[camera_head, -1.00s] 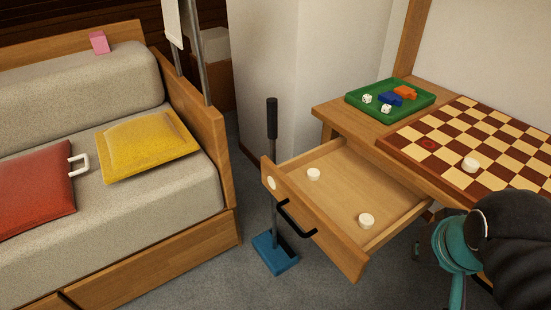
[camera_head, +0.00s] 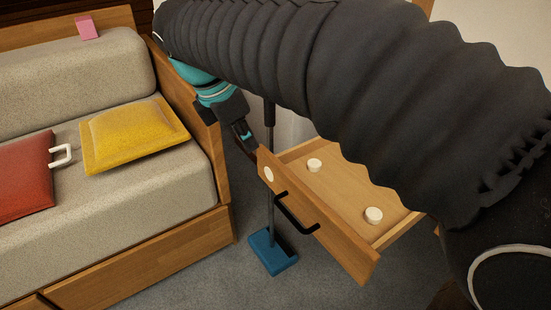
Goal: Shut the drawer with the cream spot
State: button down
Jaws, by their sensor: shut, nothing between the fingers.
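The wooden drawer (camera_head: 320,238) stands pulled out from the desk at the right of the picture. Its front has a round cream spot (camera_head: 268,174) near the left end and a black bar handle (camera_head: 297,213). Two white round pieces lie inside, one toward the left (camera_head: 314,165) and one toward the right (camera_head: 374,215). My gripper (camera_head: 250,148) is shut and empty, pointing down just beyond the upper left corner of the drawer front. I cannot tell whether it touches the wood. My arm hides the desk top and the drawer's back.
A sofa (camera_head: 140,215) fills the left, with a yellow cushion (camera_head: 133,135), a red cushion (camera_head: 22,178) and a pink block (camera_head: 87,27). Grey floor (camera_head: 230,285) shows in front.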

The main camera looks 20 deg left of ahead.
jog(key=a+n, duration=0.1)
jog(key=a, duration=0.2)
jog(key=b, duration=0.3)
send_near(277, 175)
notch_tip(277, 175, down, 4)
jog(key=s+a, duration=0.2)
jog(key=shift+n, duration=0.3)
jog(key=shift+w+d+f, duration=0.2)
jog(key=shift+w+d, duration=0.5)
jog(key=shift+w, duration=0.05)
jog(key=shift+w+d+f, duration=0.15)
jog(key=shift+w+d, duration=0.55)
jog(key=shift+w, duration=0.1)
